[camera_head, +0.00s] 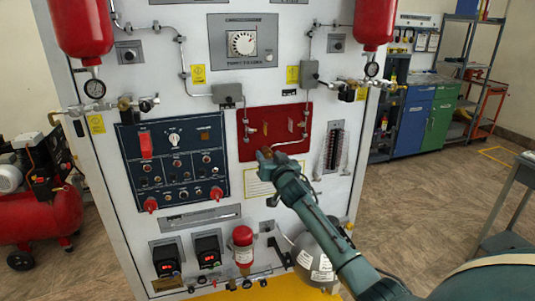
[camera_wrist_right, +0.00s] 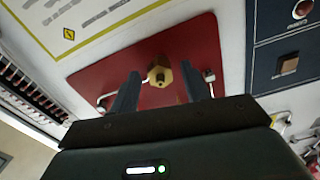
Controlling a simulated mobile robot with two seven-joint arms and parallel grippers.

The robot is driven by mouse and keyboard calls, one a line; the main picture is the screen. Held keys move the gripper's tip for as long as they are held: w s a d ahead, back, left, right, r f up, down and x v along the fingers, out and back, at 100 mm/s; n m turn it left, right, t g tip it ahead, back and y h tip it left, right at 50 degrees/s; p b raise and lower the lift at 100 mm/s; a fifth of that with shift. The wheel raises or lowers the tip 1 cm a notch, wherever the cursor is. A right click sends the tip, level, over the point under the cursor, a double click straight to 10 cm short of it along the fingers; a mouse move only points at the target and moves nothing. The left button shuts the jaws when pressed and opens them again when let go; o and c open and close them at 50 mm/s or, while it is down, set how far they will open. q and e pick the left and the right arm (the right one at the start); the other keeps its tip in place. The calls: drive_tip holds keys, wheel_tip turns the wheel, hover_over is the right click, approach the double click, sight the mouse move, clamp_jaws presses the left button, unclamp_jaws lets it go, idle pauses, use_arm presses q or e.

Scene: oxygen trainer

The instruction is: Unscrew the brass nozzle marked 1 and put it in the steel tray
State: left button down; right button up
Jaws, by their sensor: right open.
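A brass nozzle (camera_wrist_right: 160,74) with a hexagonal body sticks out of the red panel (camera_wrist_right: 112,72) in the right wrist view. No number on it can be read. My right gripper (camera_wrist_right: 160,82) is open, with one dark finger on each side of the nozzle. I cannot tell whether the fingers touch it. In the head view my right gripper (camera_head: 266,154) is at the lower part of the red panel (camera_head: 285,122) and hides the nozzle. I cannot make out a steel tray. My left gripper is not in view.
A blue control panel (camera_head: 172,155) with knobs is left of the red panel. Thin pipes and a small red cylinder (camera_head: 242,247) are on the white trainer. A red compressor (camera_head: 45,215) stands at left. A grey cart (camera_head: 505,243) is at the right edge. Open floor lies between.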

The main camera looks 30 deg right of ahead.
sight(270, 157)
drive_tip(key=shift+p+v, duration=0.9)
drive_tip(key=shift+v, duration=0.85)
drive_tip(key=m, duration=0.3)
drive_tip(key=shift+m+p, duration=0.3)
drive_tip(key=shift+p, duration=0.05)
drive_tip(key=shift+r+m, duration=0.1)
drive_tip(key=shift+m, duration=1.6)
drive_tip(key=m, duration=0.3)
drive_tip(key=shift+m, duration=0.3)
drive_tip(key=m, duration=0.3)
